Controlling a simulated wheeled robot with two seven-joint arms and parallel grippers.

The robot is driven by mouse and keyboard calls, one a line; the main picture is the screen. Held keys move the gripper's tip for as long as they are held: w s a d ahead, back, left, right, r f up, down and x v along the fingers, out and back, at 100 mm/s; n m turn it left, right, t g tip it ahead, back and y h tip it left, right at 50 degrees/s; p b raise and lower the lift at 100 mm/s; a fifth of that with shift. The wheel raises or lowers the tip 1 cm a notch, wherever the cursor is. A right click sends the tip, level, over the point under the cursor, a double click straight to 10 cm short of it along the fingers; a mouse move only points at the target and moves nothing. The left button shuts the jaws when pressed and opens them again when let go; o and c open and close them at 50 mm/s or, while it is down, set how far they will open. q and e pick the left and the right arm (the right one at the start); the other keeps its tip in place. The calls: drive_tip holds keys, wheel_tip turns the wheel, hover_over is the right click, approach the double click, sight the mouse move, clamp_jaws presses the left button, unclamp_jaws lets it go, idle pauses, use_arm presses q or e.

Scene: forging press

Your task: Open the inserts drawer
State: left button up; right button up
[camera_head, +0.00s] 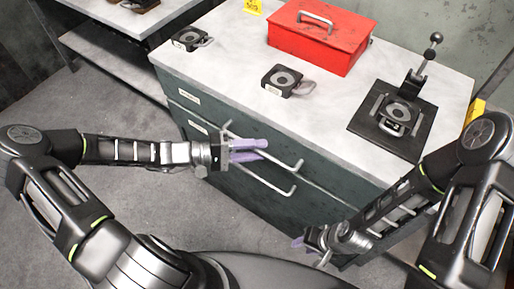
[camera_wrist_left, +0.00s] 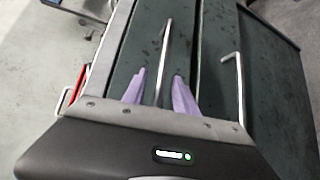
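The dark green cabinet (camera_head: 205,120) has stacked drawers with long metal handles. Their front labels are too small to read, so I cannot tell which is the inserts drawer. The upper drawer, with its upper handle (camera_head: 283,160), looks shut, as does the one below with its lower handle (camera_head: 270,184). My left gripper (camera_head: 266,149) is at the upper handle. In the left wrist view its purple fingers (camera_wrist_left: 160,82) are apart, one on each side of that handle (camera_wrist_left: 165,55), with gaps showing. My right gripper (camera_head: 297,242) is low before the cabinet; its finger gap is unclear.
On the grey cabinet top (camera_head: 225,65) are a red toolbox (camera_head: 318,42), two dark round-centred blocks (camera_head: 285,80) (camera_head: 188,39) and a black plate with a lever fixture (camera_head: 408,112). A second bench (camera_head: 110,25) stands at the back left. The floor left of the cabinet is clear.

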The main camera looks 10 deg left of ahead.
use_arm(q)
drive_tip(key=shift+w+d, duration=0.1)
drive_tip(key=shift+d, duration=0.1)
drive_tip(key=shift+f, duration=0.1)
clamp_jaws()
idle(1.3)
